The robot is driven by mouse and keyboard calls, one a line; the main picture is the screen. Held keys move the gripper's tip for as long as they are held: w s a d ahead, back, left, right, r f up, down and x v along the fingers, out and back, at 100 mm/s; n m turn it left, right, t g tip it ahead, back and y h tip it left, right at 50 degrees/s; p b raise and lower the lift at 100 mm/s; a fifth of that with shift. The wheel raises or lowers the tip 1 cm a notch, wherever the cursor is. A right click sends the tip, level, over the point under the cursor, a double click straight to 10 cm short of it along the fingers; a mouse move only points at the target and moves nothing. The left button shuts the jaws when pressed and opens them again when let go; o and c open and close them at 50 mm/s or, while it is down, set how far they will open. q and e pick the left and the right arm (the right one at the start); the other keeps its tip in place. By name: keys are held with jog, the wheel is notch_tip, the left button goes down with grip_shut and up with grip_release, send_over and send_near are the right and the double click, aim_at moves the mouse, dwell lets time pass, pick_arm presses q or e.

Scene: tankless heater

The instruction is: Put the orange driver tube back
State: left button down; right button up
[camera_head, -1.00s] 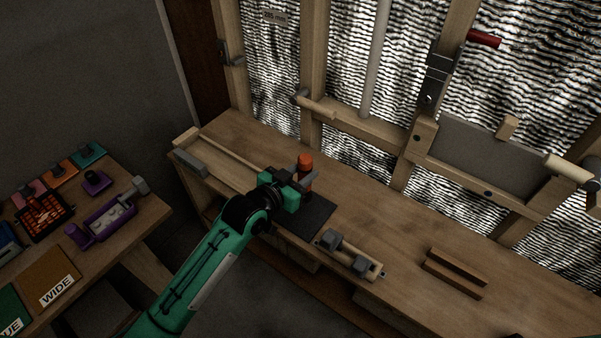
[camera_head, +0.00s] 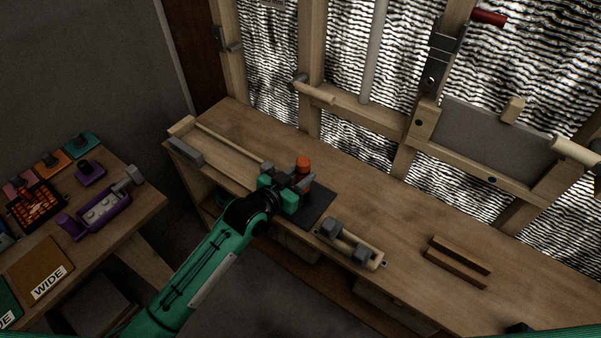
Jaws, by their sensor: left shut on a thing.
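The orange driver tube (camera_head: 303,163) stands upright over the dark mat (camera_head: 318,207) on the long wooden bench. My left gripper (camera_head: 299,182) reaches in from the left and is shut on the tube around its middle. The tube's orange top shows above the jaws; its lower part is mostly hidden by the gripper, so I cannot tell whether it touches the mat. My right gripper is not in view.
A wooden rack with grey blocks (camera_head: 349,244) lies just right of the mat. A brown slotted wood piece (camera_head: 458,262) is farther right. The left side table holds a purple tray (camera_head: 100,213), colored pads and a brown WIDE mat (camera_head: 41,271). Wall studs stand behind the bench.

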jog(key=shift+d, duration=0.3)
pick_arm(q)
jog(key=shift+f, duration=0.45)
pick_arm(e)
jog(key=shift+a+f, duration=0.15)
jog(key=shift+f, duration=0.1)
pick_arm(q)
jog(key=c, duration=0.9)
grip_release()
jog(key=shift+c, duration=0.2)
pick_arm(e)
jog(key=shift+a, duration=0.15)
pick_arm(q)
jog(key=b+v, duration=0.2)
jog(key=v, duration=1.1)
jog(key=shift+s+a, duration=0.25)
jog(key=shift+s, duration=0.05)
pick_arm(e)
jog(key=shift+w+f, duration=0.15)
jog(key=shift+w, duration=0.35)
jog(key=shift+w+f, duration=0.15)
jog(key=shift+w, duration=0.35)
